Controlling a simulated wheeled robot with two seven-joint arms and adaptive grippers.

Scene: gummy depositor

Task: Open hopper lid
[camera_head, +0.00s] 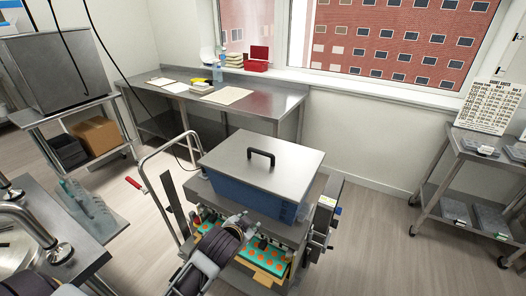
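The hopper lid (240,150) is a flat grey metal plate with a black bar handle (261,155) on top. It lies flat and closed on the blue hopper (245,196), at the middle of the view. A grey and black arm of mine rises from the bottom edge to the hopper's front, below the lid. I take it for my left arm. Its gripper end, near the hopper's lower front, is small and partly hidden, so its fingers cannot be made out. It is apart from the handle. No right gripper shows.
Below the hopper is a teal mould tray (280,266) with orange spots. A steel bench (262,103) is behind, a shelf cart (462,150) at right. The floor right of the machine is clear.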

